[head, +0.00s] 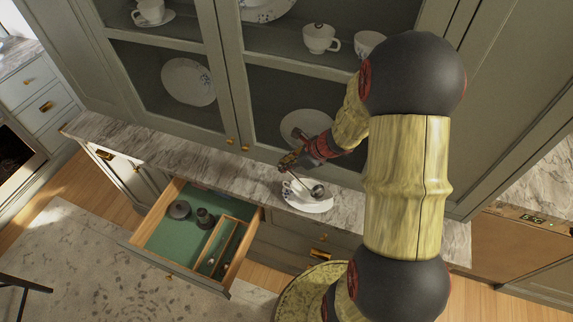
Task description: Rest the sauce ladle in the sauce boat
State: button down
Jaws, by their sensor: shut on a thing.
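The white sauce boat (303,202) stands on the marble counter, above the right side of the open drawer. The metal sauce ladle (318,190) shows its round bowl over the right part of the sauce boat, and its handle slants up to the left. My gripper (291,162) is above the sauce boat and shut on the ladle's handle. I cannot tell whether the ladle touches the sauce boat.
The drawer (165,238) is open, green-lined, with dark pots (203,218) and a wooden divider tray (222,247). The marble counter (150,145) is clear to the left. Glass-doored cabinets with white dishes (188,82) rise behind.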

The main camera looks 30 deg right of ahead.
jog(key=shift+f+b, duration=0.65)
jog(key=shift+f, duration=0.1)
dwell(0.8)
jog(key=c, duration=1.7)
grip_release()
jog(key=v, duration=1.2)
